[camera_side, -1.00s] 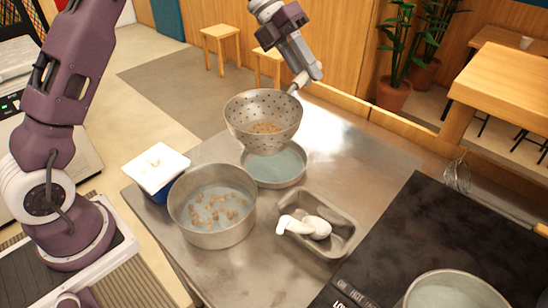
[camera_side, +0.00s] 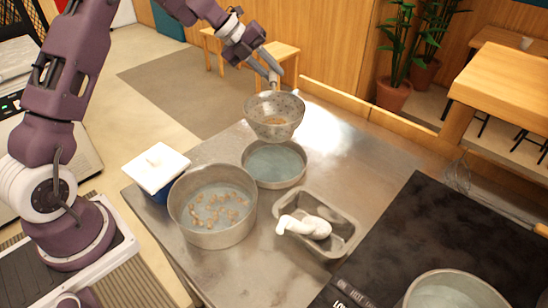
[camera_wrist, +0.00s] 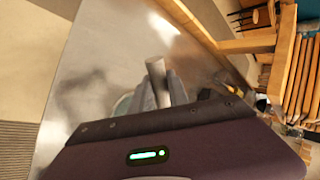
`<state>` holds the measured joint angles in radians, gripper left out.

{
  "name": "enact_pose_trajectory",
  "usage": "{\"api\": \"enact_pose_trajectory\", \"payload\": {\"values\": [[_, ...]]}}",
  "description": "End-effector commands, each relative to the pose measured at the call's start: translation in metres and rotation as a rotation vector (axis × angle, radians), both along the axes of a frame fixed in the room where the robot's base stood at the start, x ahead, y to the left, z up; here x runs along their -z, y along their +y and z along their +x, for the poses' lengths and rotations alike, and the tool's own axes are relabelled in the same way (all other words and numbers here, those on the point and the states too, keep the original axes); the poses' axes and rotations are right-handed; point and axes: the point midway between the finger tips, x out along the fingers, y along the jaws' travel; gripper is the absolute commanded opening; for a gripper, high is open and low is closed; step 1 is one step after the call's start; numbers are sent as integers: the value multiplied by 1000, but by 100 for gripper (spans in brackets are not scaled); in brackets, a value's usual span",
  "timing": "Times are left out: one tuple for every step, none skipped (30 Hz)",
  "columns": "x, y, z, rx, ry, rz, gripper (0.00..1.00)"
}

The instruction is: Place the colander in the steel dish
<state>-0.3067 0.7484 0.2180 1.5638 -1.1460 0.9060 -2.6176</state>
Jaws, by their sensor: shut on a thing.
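The perforated colander (camera_side: 262,128) hangs in the air in the side view, with some beans inside. My gripper (camera_side: 274,82) is shut on its handle, which also shows in the wrist view (camera_wrist: 157,80). The colander is above and behind a shallow round steel dish (camera_side: 247,172) with pale blue liquid, apart from it. A rectangular steel dish (camera_side: 348,240) lies to the front right and holds a white object (camera_side: 303,227). In the wrist view, the colander's bowl is mostly hidden by my gripper.
A larger steel pot (camera_side: 211,240) with liquid and several beans stands front left of the round dish. A blue container with a white lid (camera_side: 157,168) is at the left edge. A black stovetop (camera_side: 425,235) with another pot (camera_side: 452,291) and a whisk (camera_side: 458,177) are right.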

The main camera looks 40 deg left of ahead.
Motion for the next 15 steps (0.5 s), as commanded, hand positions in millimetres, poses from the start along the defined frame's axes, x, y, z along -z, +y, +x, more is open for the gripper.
{"api": "enact_pose_trajectory", "payload": {"values": [[10,0,-1,0,5,-3,0],[14,0,0,-1,4,-3,0],[21,0,-1,0,4,-3,0],[28,0,-1,-1,6,-4,0],[35,0,-1,-1,6,-4,0],[46,0,-1,-2,8,-4,0],[54,0,-1,0,7,-4,0],[60,0,-1,-1,5,-4,0],[68,0,-1,-1,5,-2,0],[73,0,-1,0,5,-3,0],[77,0,-1,0,4,-1,0],[84,0,-1,-1,4,-3,0],[90,0,-1,1,6,-2,0],[96,-1,-1,0,5,-4,0],[104,-1,-1,1,6,-2,0]]}}
